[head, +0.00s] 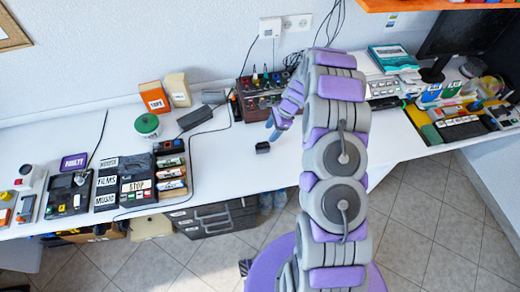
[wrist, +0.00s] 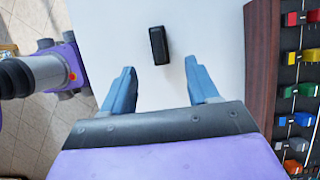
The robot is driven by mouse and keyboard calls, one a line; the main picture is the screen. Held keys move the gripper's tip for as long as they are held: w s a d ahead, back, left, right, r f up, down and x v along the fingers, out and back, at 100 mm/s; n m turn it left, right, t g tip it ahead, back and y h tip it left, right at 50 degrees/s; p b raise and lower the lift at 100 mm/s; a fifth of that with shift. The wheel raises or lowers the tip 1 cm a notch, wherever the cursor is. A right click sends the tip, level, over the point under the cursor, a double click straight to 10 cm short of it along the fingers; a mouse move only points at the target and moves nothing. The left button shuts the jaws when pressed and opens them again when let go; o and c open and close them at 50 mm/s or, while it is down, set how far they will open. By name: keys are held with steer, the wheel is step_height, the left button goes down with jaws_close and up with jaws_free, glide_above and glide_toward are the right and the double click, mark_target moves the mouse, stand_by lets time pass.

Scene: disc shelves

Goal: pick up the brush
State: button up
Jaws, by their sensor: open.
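A small black oblong block, which looks like the brush (head: 262,147), lies on the white table near its front edge. In the wrist view the brush (wrist: 159,45) lies just beyond my fingertips, roughly centred between them, with its long side pointing away from me. My gripper (wrist: 159,72) is open and empty, its two blue fingers spread to either side. In the head view my gripper (head: 272,129) is close to the brush, behind it and slightly to its right. The gripper does not touch the brush. Bristles cannot be made out.
A control box with coloured knobs (head: 260,97) stands behind my gripper; its wooden side (wrist: 262,65) is at the right in the wrist view. A black cable (head: 222,130) lies left. Labelled disc racks (head: 137,187) stand further left. The white table (head: 225,160) around the brush is clear.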

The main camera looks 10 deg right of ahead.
mark_target(264, 146)
step_height(264, 146, down, 5)
steer(key=shift+a+r+b, duration=0.15)
steer(key=shift+b, duration=0.25)
steer(key=shift+a+f, duration=0.2)
steer(key=shift+f, duration=0.15)
steer(key=shift+a+f, duration=0.25)
steer(key=shift+a, duration=0.25)
steer(key=shift+a+f, duration=0.25)
steer(key=shift+a, duration=0.2)
steer(key=b+x, duration=0.1)
steer(key=x, duration=0.2)
steer(key=shift+d+f+b, duration=0.1)
steer(key=shift+f+b, duration=0.2)
steer(key=shift+d+f, duration=0.1)
steer(key=shift+f, duration=0.4)
steer(key=shift+a+r, duration=0.1)
steer(key=shift+a, duration=0.25)
steer(key=c, duration=0.3)
steer(key=shift+a, duration=0.1)
steer(key=c, duration=0.3)
steer(key=shift+d, duration=0.35)
steer(key=c, duration=0.4)
